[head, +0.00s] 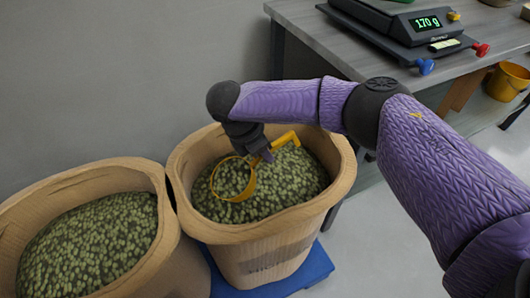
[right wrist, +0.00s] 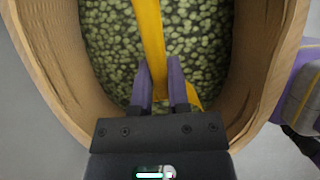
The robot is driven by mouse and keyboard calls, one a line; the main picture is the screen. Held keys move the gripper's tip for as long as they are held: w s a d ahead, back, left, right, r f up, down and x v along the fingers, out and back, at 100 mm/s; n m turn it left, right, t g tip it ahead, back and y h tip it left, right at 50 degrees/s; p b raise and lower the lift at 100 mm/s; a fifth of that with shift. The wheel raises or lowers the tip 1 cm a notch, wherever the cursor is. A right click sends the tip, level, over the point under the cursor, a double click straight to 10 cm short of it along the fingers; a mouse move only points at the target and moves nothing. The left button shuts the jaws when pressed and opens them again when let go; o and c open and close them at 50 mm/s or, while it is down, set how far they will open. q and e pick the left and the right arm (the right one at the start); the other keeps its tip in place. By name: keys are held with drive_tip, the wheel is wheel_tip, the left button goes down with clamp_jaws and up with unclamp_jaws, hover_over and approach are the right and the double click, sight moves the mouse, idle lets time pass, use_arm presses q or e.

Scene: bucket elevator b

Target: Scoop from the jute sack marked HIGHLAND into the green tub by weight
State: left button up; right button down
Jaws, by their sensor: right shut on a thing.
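A jute sack (head: 340,185) full of green beans (head: 300,175) stands in the middle of the head view; its front marking is too faint to read. My right gripper (head: 266,156) is inside the sack's mouth, shut on the yellow scoop (head: 252,182). The scoop's round rim lies at the beans; I cannot tell how much it holds. In the right wrist view, the yellow handle (right wrist: 150,35) runs between the fingers (right wrist: 160,85) over the beans. The green tub is not clearly seen; only a sliver of green shows at the top edge above the scale. My left gripper is out of view.
A second sack (head: 160,180) of similar beans stands close on the left. A blue base (head: 318,265) lies under the middle sack. The grey table (head: 330,45) at the back right holds a scale reading 170 g (head: 427,22). A yellow bucket (head: 508,82) is at the far right.

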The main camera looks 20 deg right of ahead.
drive_tip(key=r+p, duration=0.4)
drive_tip(key=r, duration=0.1)
drive_tip(key=r+p, duration=0.3)
drive_tip(key=shift+d+r, duration=0.1)
drive_tip(key=shift+d, duration=0.15)
drive_tip(key=d+y+p, duration=0.2)
drive_tip(key=shift+d+r, duration=0.35)
drive_tip(key=shift+r, duration=0.05)
drive_tip(key=shift+w+d+r+y, duration=0.1)
drive_tip(key=shift+d+r+y, duration=0.05)
drive_tip(key=shift+d+y, duration=0.85)
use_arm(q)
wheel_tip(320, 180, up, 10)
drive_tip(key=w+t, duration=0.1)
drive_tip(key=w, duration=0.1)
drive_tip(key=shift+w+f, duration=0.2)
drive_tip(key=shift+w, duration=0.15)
use_arm(e)
drive_tip(key=shift+a, duration=0.1)
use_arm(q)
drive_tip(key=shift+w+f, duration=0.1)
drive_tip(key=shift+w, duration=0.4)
